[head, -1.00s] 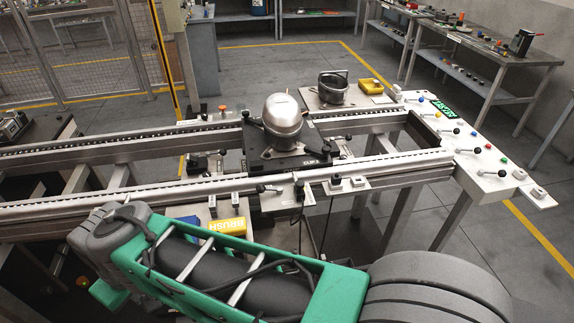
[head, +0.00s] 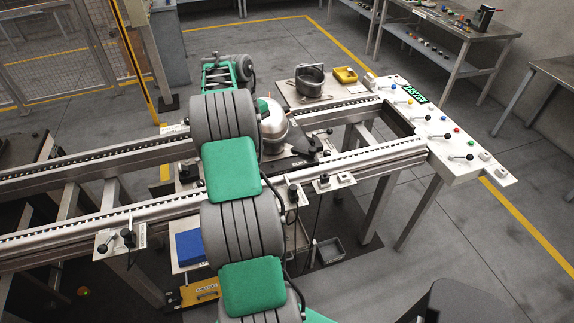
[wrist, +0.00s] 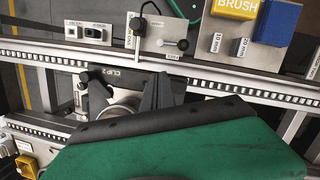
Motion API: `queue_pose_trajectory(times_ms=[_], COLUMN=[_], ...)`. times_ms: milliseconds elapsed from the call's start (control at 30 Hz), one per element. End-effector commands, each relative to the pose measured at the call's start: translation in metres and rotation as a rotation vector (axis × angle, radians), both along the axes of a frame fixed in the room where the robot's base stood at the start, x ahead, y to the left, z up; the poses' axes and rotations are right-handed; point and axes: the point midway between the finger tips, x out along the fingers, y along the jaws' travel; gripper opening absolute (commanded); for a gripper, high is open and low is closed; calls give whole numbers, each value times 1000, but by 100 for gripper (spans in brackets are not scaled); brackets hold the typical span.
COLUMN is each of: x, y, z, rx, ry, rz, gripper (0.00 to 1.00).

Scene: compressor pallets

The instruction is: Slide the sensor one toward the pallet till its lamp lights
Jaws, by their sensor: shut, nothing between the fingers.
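The pallet (head: 300,163) is a dark plate across the two rails, carrying a silver compressor (head: 273,130); my arm hides part of both. Its dark edge, marked CLIP, shows in the wrist view (wrist: 112,74). My gripper (wrist: 158,86) is shut and empty, its dark fingers over the pallet side of the near rail. A bracket (head: 333,184) on that rail carries two small switch-like boxes; it also shows at upper left in the wrist view (wrist: 88,40). I cannot tell which fitting is sensor one. I can make out no lit sensor lamp. My arm hides the gripper in the head view.
A lever (wrist: 183,44) on a rail bracket stands close to the fingers. The near rail (head: 380,155) bears other fittings. A blue box (wrist: 277,22) and a BRUSH block (wrist: 237,8) lie beyond it. A control panel (head: 440,130) with levers stands at the rail end.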

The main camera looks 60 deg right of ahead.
Motion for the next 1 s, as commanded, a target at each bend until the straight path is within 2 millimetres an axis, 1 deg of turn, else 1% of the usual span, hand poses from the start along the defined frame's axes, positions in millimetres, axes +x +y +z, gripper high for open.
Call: queue_pose_trajectory(times_ms=[33,100,233,333,533,567,767,800,900,1000], x=[-16,-30,-41,-43,-53,-54,-63,-71,-86,-94], y=[-18,-31,-39,-38,-33,-32,-27,-24,-16,-11], z=[-4,-13,-26,-41,-82,-86,-123,-115,-115,-117], rx=[23,46,59,59,59,60,60,57,58,59], ry=[6,7,6,5,6,7,6,5,5,5], rz=[-31,-50,-61,-59,-60,-59,-60,-61,-62,-59], gripper=[0,0,0,0,0,0,0,0,0,0])
